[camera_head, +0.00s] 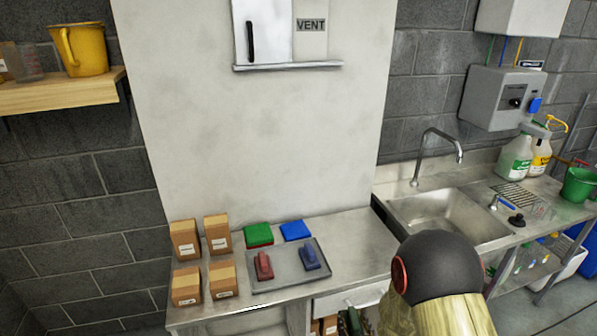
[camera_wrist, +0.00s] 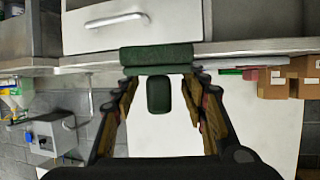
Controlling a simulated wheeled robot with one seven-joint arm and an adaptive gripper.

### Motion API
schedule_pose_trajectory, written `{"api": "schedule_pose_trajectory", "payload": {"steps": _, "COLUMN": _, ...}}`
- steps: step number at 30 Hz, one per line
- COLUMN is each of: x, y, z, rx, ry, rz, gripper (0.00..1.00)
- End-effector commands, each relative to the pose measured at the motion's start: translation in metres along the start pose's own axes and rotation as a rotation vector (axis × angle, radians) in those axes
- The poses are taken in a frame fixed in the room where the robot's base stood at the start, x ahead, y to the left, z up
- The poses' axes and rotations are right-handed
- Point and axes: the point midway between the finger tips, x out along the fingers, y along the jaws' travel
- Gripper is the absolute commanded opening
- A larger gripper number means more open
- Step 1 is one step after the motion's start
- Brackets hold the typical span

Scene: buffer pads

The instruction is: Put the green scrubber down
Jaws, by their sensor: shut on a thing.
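My gripper (camera_wrist: 160,100) is shut on the green scrubber (camera_wrist: 158,56), a dark green block with a stubby grip between the fingers. In the head view the scrubber (camera_head: 352,322) shows only in part at the bottom edge, in front of the drawer and below the counter top, partly hidden by my arm. A grey tray (camera_head: 290,281) lies on the metal counter, with a red scrubber (camera_head: 264,265) on its left and a blue scrubber (camera_head: 310,257) on its right. Behind it lie a green pad (camera_head: 258,234) and a blue pad (camera_head: 296,230).
Several cardboard boxes (camera_head: 186,240) stand left of the tray. The counter (camera_head: 355,245) is bare right of the tray. A sink (camera_head: 445,215) with a tap is further right. A white drawer (camera_head: 345,300) sits under the counter's front edge.

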Motion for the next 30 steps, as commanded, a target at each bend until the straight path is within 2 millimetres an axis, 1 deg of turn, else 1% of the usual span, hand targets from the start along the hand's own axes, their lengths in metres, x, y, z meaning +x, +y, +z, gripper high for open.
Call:
{"api": "schedule_pose_trajectory", "payload": {"steps": 1, "x": 0.001, "y": 0.010, "z": 0.010, "rx": 0.007, "ry": -0.001, "rz": 0.018, "gripper": 0.15}}
{"api": "schedule_pose_trajectory", "payload": {"steps": 3, "x": 0.001, "y": 0.019, "z": 0.016, "rx": 0.015, "ry": 0.000, "rz": 0.035, "gripper": 0.15}}
{"api": "schedule_pose_trajectory", "payload": {"steps": 6, "x": 0.001, "y": 0.026, "z": 0.018, "rx": 0.019, "ry": 0.003, "rz": 0.048, "gripper": 0.15}}
{"api": "schedule_pose_trajectory", "payload": {"steps": 12, "x": 0.000, "y": 0.027, "z": 0.015, "rx": 0.020, "ry": 0.006, "rz": 0.050, "gripper": 0.15}}
{"api": "schedule_pose_trajectory", "payload": {"steps": 27, "x": 0.001, "y": 0.028, "z": 0.016, "rx": 0.021, "ry": 0.004, "rz": 0.051, "gripper": 0.15}}
{"api": "schedule_pose_trajectory", "payload": {"steps": 30, "x": 0.001, "y": 0.031, "z": 0.009, "rx": 0.023, "ry": 0.005, "rz": 0.055, "gripper": 0.15}}
